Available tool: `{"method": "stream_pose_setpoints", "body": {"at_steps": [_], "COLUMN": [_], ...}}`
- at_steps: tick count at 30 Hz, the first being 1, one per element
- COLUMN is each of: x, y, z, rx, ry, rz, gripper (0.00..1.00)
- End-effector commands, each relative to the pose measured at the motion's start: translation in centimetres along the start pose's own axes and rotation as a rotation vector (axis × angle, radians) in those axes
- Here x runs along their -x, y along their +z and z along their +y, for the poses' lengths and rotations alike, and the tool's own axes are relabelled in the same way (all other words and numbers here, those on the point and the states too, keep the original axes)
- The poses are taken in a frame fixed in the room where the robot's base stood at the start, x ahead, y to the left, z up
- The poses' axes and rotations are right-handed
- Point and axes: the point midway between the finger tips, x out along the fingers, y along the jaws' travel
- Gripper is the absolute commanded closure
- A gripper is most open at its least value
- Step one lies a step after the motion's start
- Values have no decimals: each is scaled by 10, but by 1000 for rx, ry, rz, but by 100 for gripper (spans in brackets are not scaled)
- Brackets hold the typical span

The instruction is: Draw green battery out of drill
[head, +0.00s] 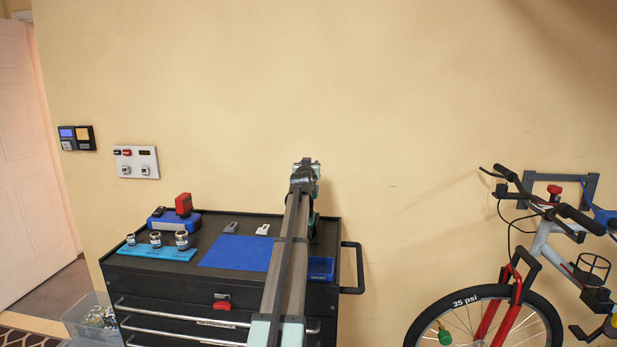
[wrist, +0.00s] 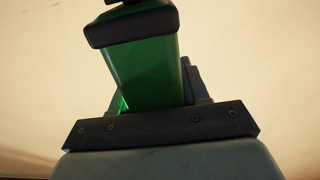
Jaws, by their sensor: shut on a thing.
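The green battery (wrist: 146,72) fills the middle of the wrist view as a green block with a dark band across its upper end. My gripper (wrist: 160,122) shows below it as a dark bar with screws, and it is shut on the green battery. The fingertips are mostly hidden. In the head view my arm reaches up over the black tool cabinet, and the wrist end (head: 305,178) is seen against the wall. The drill cannot be clearly made out; the arm blocks that part of the cabinet top.
The black cabinet (head: 175,270) has a blue mat (head: 236,253), a socket tray (head: 160,253), a blue-and-red item (head: 178,218) and a blue bin (head: 321,268) on top. A side handle (head: 353,268) juts right. A bicycle (head: 500,300) stands at right.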

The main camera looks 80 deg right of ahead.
Motion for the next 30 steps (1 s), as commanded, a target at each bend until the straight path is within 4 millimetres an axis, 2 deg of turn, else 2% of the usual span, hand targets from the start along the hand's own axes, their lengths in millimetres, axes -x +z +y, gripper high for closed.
{"method": "stream_pose_setpoints", "body": {"at_steps": [1, 9, 30], "x": [0, 0, 0], "y": [0, 0, -6], "z": [0, 0, 0], "rx": [0, 0, 0], "ry": [0, 0, 0], "rz": [0, 0, 3], "gripper": [75, 100, 100]}}
